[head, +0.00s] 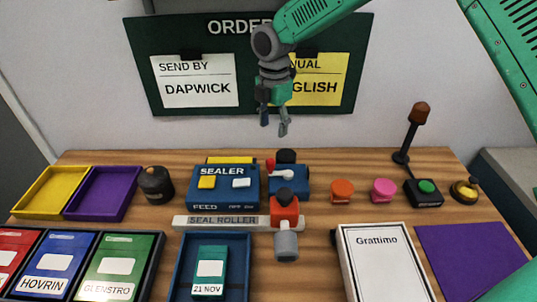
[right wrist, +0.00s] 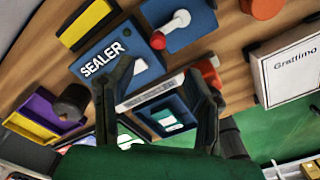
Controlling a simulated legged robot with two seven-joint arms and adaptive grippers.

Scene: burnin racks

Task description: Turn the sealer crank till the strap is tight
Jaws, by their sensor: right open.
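The blue sealer (head: 224,190) stands in the middle of the wooden table, with a yellow and a white patch on top. On the blue block at its right is the crank (head: 284,174), a white arm with a red knob; it also shows in the right wrist view (right wrist: 174,27). I cannot make out a strap. My right gripper (head: 273,130) hangs in front of the order board, high above the sealer and apart from it. Its fingers (right wrist: 160,75) are spread and empty in the right wrist view. My left gripper is not in view.
The seal roller (head: 183,222) with a red block (head: 284,210) and grey handle lies before the sealer. A blue tray (head: 181,277) holds a teal pack. Orange and pink pucks (head: 383,189), a lamp post (head: 418,120) and a white Grattimo box (head: 385,265) stand to the right.

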